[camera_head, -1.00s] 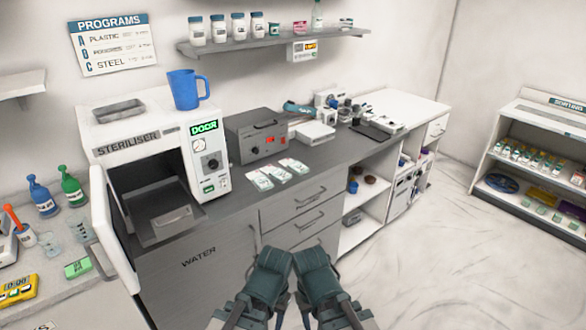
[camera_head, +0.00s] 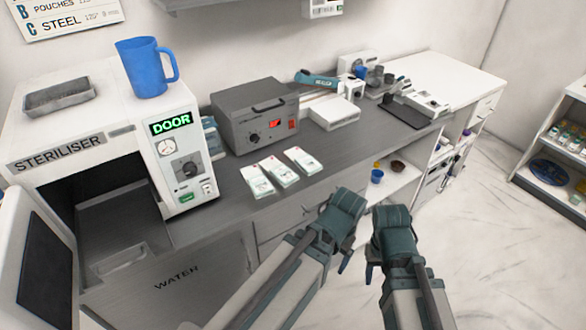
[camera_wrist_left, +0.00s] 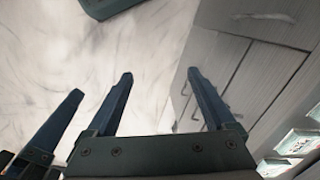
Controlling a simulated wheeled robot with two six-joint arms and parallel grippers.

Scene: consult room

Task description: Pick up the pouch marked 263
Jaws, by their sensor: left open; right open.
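Three white pouches with green printing lie side by side on the grey counter: the left pouch (camera_head: 257,181), the middle pouch (camera_head: 280,172) and the right pouch (camera_head: 304,161). Their numbers are too small to read, so I cannot tell which is 263. Pouch edges (camera_wrist_left: 298,143) also show at the lower right in the left wrist view. My left gripper (camera_head: 344,258) hangs in front of the drawers, apart from the pouches; in the left wrist view (camera_wrist_left: 160,74) its fingers are apart and empty. My right gripper (camera_head: 371,268) is beside it, over the floor, holding nothing visible.
The steriliser (camera_head: 110,135) stands at left with its door open and a blue mug (camera_head: 146,68) on top. A grey device (camera_head: 256,116) with a red display stands behind the pouches. A white device (camera_head: 330,112) is farther right. The counter's front strip is bare.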

